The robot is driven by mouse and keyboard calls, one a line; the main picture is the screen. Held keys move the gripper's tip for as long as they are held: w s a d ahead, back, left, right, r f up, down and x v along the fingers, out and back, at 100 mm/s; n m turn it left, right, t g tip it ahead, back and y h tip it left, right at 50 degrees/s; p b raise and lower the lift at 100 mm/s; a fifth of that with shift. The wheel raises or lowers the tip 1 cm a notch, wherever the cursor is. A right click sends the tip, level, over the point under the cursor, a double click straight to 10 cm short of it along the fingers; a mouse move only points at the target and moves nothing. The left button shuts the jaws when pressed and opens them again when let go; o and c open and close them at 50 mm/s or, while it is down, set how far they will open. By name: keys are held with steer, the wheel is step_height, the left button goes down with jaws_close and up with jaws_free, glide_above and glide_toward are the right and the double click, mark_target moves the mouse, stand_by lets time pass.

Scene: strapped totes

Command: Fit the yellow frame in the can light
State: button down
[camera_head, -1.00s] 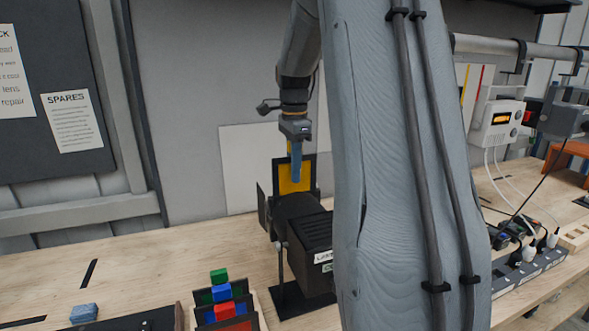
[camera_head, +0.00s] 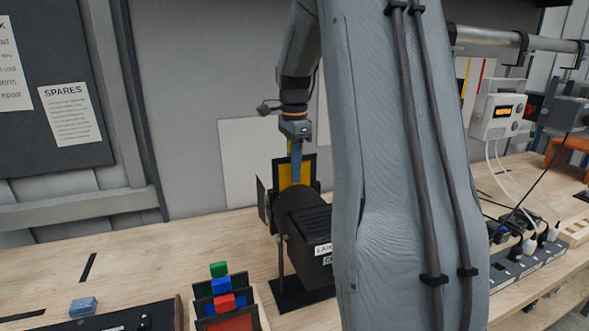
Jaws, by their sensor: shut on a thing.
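The can light (camera_head: 311,238) is a black lamp body on a stand on the bench, with black flaps around its far end. The yellow frame (camera_head: 287,178) stands upright at that far end, in front of a black flap. My gripper (camera_head: 296,177) points down and is shut on the yellow frame, its blue fingers covering part of it. The frame's lower edge is hidden behind the lamp body, so I cannot tell whether it sits in the slot.
A rack of coloured frames (camera_head: 222,290) with green, blue and red tabs stands at the front left. A blue block (camera_head: 83,307) lies left of it. A power strip (camera_head: 530,262) and a white device (camera_head: 497,117) are at the right. The left bench is mostly clear.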

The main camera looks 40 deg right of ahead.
steer(key=shift+f, duration=0.55)
steer(key=c, duration=1.7)
jaws_free()
steer(key=shift+o, duration=0.2)
steer(key=shift+r, duration=0.1)
step_height(320, 180, up, 7)
steer(key=b, duration=0.3)
steer(key=shift+f, duration=0.2)
steer(key=shift+r, duration=0.5)
